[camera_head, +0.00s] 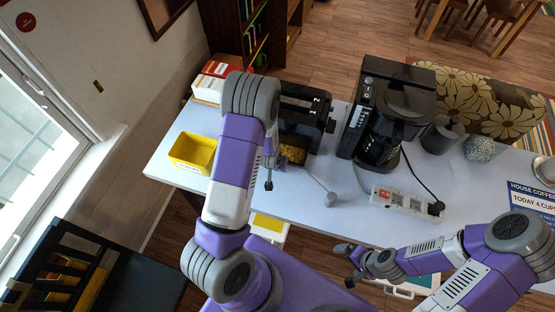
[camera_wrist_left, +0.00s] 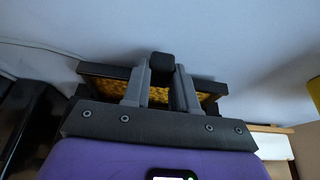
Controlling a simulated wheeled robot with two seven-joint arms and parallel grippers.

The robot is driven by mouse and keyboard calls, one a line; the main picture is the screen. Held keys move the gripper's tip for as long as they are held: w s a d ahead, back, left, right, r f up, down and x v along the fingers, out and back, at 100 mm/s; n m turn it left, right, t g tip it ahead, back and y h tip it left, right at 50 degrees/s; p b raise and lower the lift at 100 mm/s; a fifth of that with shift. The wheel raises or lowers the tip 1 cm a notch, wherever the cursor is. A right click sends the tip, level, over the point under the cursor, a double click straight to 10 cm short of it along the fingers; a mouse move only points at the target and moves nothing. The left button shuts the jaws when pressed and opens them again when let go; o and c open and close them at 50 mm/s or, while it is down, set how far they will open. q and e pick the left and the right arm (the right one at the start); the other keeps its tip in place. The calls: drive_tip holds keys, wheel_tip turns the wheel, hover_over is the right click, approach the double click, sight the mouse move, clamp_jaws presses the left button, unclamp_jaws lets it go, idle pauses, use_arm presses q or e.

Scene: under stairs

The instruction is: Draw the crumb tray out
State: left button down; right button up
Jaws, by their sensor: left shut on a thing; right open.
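The black toaster (camera_head: 305,118) stands on the pale table. The crumb tray (camera_head: 292,153), with golden crumbs on it, shows at the toaster's near side, partly behind my left arm. In the left wrist view the dark-rimmed tray (camera_wrist_left: 110,73) lies just past my fingers, its crumbs showing on both sides of them. My left gripper (camera_wrist_left: 162,82) is shut on the tray's black knob (camera_wrist_left: 162,61); it also shows in the head view (camera_head: 270,170). How far the tray sticks out is hard to tell. My right gripper (camera_head: 350,263) is open and empty, off the table's near edge.
A yellow bin (camera_head: 193,153) stands left on the table (camera_head: 300,213), with red-and-white boxes (camera_head: 211,83) behind it. A coffee maker (camera_head: 388,112) and a power strip (camera_head: 407,202) are to the toaster's right. The table is bare in front of the toaster, apart from a thin grey rod.

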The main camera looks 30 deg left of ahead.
use_arm(q)
drive_tip(key=shift+s+d+b, duration=0.2)
drive_tip(key=shift+s+d, duration=0.15)
drive_tip(key=shift+s, duration=1.05)
drive_tip(key=shift+s+d+b, duration=0.25)
drive_tip(key=shift+s+d, duration=0.05)
drive_tip(key=shift+s, duration=1.05)
drive_tip(key=shift+s+d+b, duration=0.2)
drive_tip(key=shift+s+d, duration=0.15)
drive_tip(key=shift+s, duration=1.05)
drive_tip(key=shift+r, duration=0.1)
drive_tip(key=shift+p+v, duration=1)
drive_tip(key=shift+v, duration=0.35)
drive_tip(key=p+v, duration=0.2)
drive_tip(key=p, duration=0.2)
drive_tip(key=shift+s+r, duration=0.1)
drive_tip(key=shift+r, duration=0.15)
drive_tip(key=shift+f, duration=0.1)
